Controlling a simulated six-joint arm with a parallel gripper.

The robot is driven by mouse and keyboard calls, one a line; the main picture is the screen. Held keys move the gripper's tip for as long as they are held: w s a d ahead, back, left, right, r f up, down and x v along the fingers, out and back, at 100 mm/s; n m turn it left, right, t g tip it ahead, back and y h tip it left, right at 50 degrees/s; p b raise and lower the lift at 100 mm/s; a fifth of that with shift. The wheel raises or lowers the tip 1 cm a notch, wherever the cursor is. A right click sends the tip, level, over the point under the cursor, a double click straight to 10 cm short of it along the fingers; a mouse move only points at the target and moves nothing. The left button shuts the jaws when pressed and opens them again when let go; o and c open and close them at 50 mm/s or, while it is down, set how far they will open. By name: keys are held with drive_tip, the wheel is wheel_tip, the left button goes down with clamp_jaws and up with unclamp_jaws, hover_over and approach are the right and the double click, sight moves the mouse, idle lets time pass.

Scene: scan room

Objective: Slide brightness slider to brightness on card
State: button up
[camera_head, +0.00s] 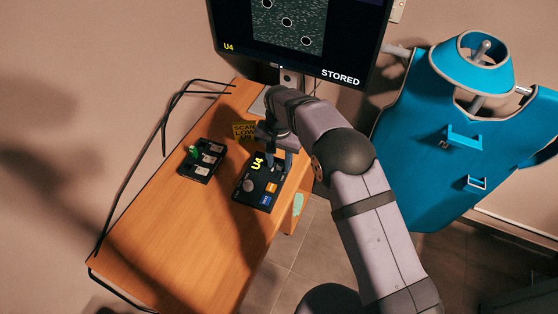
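A black control panel (247,197) lies on the wooden table, with a yellow "U4" label, a pale round control, and an orange and a blue patch at its near end. My gripper (279,166) points down over the far right part of this panel. Its fingers are small and dark against the panel, so their opening and any contact are unclear. I cannot make out the brightness slider; the gripper covers part of the panel. A yellow card (243,131) with dark print stands behind the panel; its lower line is too small to read.
A black tray (187,172) with pale squares and a green piece lies left of the panel. A monitor (300,62) showing "U4" and "STORED" stands at the back. A blue apron-like thing (420,160) hangs on the right. The near table (165,250) is clear.

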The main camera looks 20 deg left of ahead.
sight(275, 179)
drive_tip(key=shift+f, duration=0.35)
drive_tip(key=shift+c, duration=0.3)
clamp_jaws()
drive_tip(key=shift+s, duration=1.65)
drive_tip(key=shift+o, duration=0.3)
unclamp_jaws()
drive_tip(key=shift+d, duration=0.1)
drive_tip(key=shift+r, duration=0.1)
wheel_tip(275, 179, up, 7)
drive_tip(key=b, duration=0.1)
drive_tip(key=shift+b, duration=0.4)
